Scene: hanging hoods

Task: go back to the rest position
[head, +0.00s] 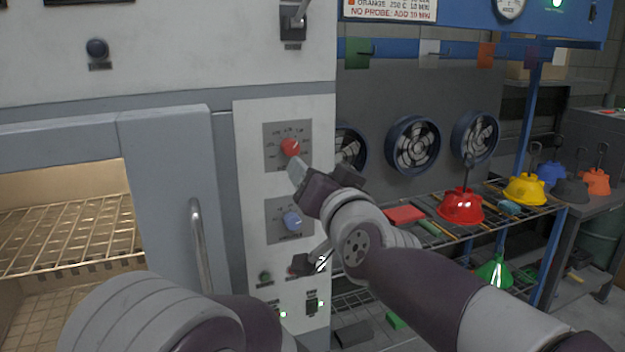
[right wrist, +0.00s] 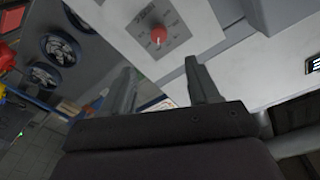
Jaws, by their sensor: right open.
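My right gripper (head: 319,170) is raised in front of the oven's control panel, its arm coming in from the lower right. In the right wrist view its two fingers (right wrist: 159,72) stand apart with nothing between them. The red knob (head: 290,147) is just beyond one fingertip in the head view. It also shows ahead of the fingers in the right wrist view (right wrist: 158,35), and I cannot tell whether they touch it. My left arm (head: 150,318) shows at the bottom left; its gripper is out of view.
A blue knob (head: 291,221) sits below the red one. The oven door (head: 172,200) with its upright handle (head: 199,245) stands beside an oven chamber with a wire rack (head: 70,235). At right, a wire shelf holds a red hood (head: 460,207) and a yellow hood (head: 525,189).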

